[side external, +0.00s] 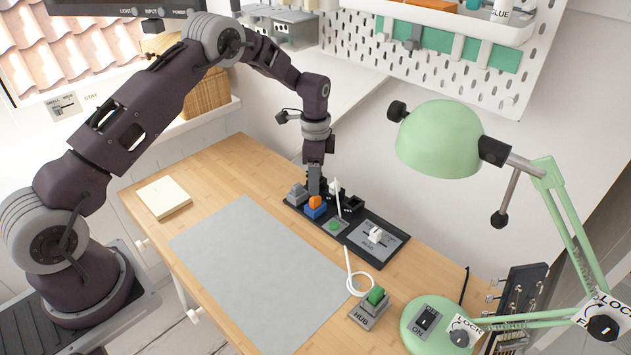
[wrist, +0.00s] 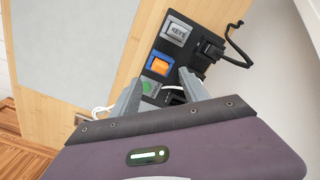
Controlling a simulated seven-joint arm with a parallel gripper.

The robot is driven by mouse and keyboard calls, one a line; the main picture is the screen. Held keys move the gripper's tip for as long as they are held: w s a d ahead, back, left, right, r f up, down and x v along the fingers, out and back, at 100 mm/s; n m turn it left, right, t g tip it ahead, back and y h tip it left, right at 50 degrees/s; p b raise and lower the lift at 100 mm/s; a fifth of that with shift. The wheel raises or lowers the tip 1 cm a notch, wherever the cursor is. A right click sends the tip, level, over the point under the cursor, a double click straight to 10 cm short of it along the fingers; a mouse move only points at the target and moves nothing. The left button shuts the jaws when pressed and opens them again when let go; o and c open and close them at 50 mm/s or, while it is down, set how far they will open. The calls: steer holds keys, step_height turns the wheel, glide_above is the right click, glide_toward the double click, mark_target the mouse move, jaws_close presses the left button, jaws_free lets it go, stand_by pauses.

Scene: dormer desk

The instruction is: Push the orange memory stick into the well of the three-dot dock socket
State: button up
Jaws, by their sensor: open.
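The orange memory stick (side external: 315,201) stands in a blue block (side external: 316,212) on the black dock tray (side external: 297,207). In the wrist view the orange stick (wrist: 159,67) shows from above, within the blue block's outline. How deep it sits is hard to tell. I cannot make out three dots on any socket. My gripper (side external: 315,190) is above and just behind the stick in the side view. In the wrist view its two fingers (wrist: 161,76) are spread apart, with nothing seen between them, and their tips are near the blue block. Contact cannot be told.
A grey KEYS block (wrist: 177,32) and a black block (wrist: 210,49) with a cable stand close by. A green button (side external: 335,225) and a white switch (side external: 375,235) share the tray. The HUB (side external: 368,314) and green lamp (side external: 440,140) are right. The grey mat (side external: 260,265) is clear.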

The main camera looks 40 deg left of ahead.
mark_target(315, 204)
steer(key=m, duration=0.3)
steer(key=r+m, duration=0.1)
steer(key=m, duration=0.3)
steer(key=shift+f+m, duration=0.3)
step_height(315, 204, down, 6)
steer(key=shift+f, duration=0.25)
jaws_close()
